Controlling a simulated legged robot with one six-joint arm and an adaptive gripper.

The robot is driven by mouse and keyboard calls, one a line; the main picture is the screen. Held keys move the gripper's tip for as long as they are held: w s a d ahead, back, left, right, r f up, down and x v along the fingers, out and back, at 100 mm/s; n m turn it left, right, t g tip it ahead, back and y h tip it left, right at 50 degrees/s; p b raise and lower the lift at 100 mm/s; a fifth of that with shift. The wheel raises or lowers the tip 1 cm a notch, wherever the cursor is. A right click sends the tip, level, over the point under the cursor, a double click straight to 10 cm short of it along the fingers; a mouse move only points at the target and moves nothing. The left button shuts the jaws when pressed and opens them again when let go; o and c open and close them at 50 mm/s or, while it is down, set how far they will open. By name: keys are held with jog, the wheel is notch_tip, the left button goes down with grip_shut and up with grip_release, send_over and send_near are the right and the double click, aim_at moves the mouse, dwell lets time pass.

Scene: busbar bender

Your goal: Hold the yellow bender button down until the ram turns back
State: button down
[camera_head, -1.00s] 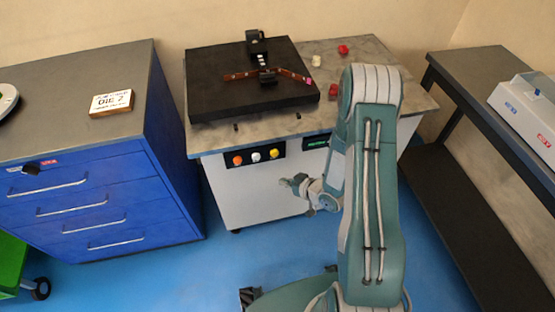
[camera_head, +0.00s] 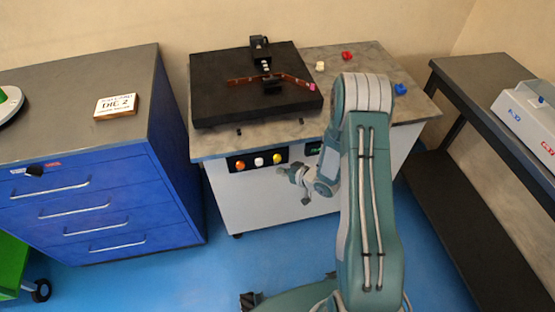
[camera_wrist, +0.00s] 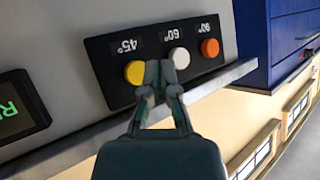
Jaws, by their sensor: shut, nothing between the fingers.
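The yellow button (camera_wrist: 136,72), marked 45°, sits on the black button panel (camera_wrist: 110,57) in the wrist view. It also shows in the head view (camera_head: 278,158). My gripper (camera_wrist: 159,68) is shut and empty. Its tips are in front of the panel, between the yellow button and the white button (camera_wrist: 179,58), overlapping the yellow one's edge. I cannot tell whether they touch it. The bender (camera_head: 205,100) has a black bed with a ram block (camera_head: 260,46) and a slightly bent copper bar (camera_head: 240,80) with a pink end.
An orange button (camera_wrist: 210,48), marked 90°, is beyond the white one. A green-lit display (camera_wrist: 16,112) is partly cut off. A blue drawer cabinet (camera_head: 100,190) stands left, a dark bench (camera_head: 490,90) right. Small white, red and blue pieces (camera_head: 400,89) lie on the bender table.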

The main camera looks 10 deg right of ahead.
aim_at(275, 161)
jog(key=shift+w, duration=1)
dwell(0.7)
jog(key=shift+w+r, duration=0.1)
jog(key=shift+w, duration=0.3)
jog(key=shift+w, duration=0.45)
dwell(1.8)
jog(key=shift+s, duration=0.15)
dwell(0.6)
jog(key=shift+s, duration=0.75)
jog(key=s, duration=0.5)
